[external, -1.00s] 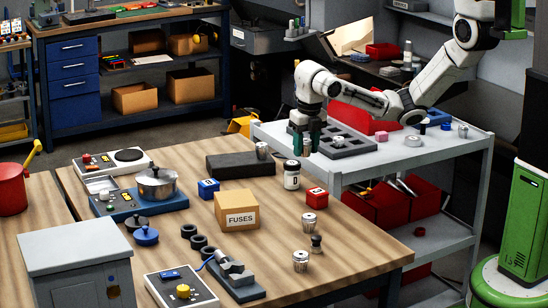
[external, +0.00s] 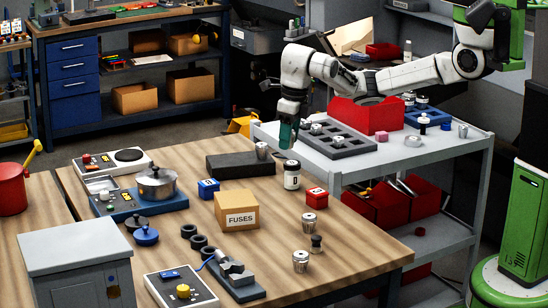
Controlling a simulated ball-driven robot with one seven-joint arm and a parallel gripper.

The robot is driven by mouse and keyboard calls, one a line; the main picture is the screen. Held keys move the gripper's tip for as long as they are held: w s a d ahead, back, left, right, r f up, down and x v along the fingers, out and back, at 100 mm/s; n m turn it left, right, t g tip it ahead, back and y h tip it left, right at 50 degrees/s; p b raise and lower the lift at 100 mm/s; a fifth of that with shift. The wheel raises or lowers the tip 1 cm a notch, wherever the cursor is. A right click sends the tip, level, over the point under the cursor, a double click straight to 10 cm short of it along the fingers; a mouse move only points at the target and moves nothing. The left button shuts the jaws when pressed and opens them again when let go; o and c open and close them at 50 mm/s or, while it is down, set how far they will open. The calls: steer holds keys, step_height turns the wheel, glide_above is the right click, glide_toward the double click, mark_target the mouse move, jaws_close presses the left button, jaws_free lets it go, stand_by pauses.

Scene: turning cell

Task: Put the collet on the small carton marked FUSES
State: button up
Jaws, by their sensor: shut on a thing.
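The small tan carton marked FUSES (external: 240,219) stands closed on the wooden table, with nothing on its top. My gripper (external: 287,144) points down over the far right edge of the table, beyond the carton and to its right, just above a white-and-black jar (external: 292,178). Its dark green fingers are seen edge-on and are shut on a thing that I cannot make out. Small silver pieces (external: 316,128) sit in the grey pocketed tray (external: 352,153) on the cart. I cannot tell which piece is the collet.
A blue box (external: 208,189) stands left of the carton, a red box (external: 317,197) to its right. Metal cups (external: 309,224) stand near the table's right edge. Black rings (external: 198,242) lie left of the carton. A red bin (external: 366,115) stands on the cart (external: 440,150).

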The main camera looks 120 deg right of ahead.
steer(key=w+d+f+b, duration=0.2)
steer(key=w+f, duration=0.2)
steer(key=w, duration=0.5)
steer(key=p, duration=0.2)
glide_above(235, 198)
steer(key=s, duration=0.1)
steer(key=f, duration=0.2)
steer(key=a+f, duration=0.1)
steer(key=f, duration=0.1)
steer(key=shift+f, duration=0.2)
steer(key=shift+w+d+f, duration=0.2)
steer(key=shift+w+f, duration=0.25)
steer(key=shift+f, duration=0.25)
steer(key=shift+f+p, duration=0.35)
steer(key=shift+f, duration=1.1)
steer(key=shift+f, duration=0.15)
steer(key=o, duration=1.1)
steer(key=shift+o, duration=0.2)
